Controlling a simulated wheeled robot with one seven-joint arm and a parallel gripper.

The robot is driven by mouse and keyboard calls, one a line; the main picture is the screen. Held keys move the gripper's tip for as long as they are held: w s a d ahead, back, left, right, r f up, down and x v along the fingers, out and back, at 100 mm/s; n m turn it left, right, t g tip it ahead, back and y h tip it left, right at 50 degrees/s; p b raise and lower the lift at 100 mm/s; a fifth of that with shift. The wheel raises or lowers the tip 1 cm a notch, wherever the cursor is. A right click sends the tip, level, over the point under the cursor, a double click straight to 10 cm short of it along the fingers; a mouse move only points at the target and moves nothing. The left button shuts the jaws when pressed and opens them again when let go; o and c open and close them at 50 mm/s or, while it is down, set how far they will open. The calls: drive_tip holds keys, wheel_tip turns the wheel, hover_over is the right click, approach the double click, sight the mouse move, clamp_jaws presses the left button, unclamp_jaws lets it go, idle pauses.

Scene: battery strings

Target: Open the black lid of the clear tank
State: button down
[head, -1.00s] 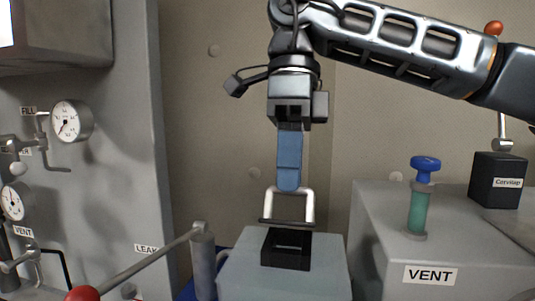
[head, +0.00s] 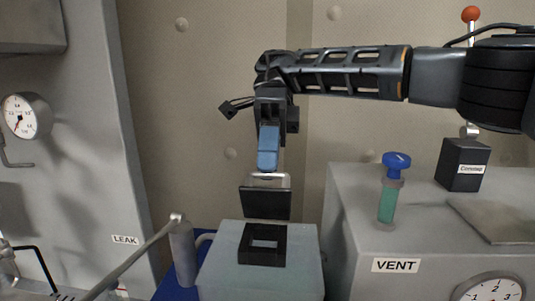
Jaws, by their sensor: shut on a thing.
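The clear tank (head: 218,262) looks like a pale, milky block at the bottom centre. A black square frame (head: 262,260) with an opening sits on its top. The black lid (head: 265,203) stands up behind the opening, its broad face toward me; whether it touches the frame at the back is hard to tell. A metal handle (head: 284,181) runs along the lid's upper edge. My gripper (head: 267,167), with blue fingers, points down from above and is shut on the handle. The fingers hide part of the handle.
A grey cabinet labelled VENT (head: 345,222) stands to the right, with a blue-capped green vial (head: 388,203) and a black box (head: 464,165) on it. A lever on a grey post (head: 183,255) stands close left of the tank. A gauge panel (head: 90,130) fills the left side.

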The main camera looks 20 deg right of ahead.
idle(0.3)
drive_tip(key=c, duration=1.2)
unclamp_jaws()
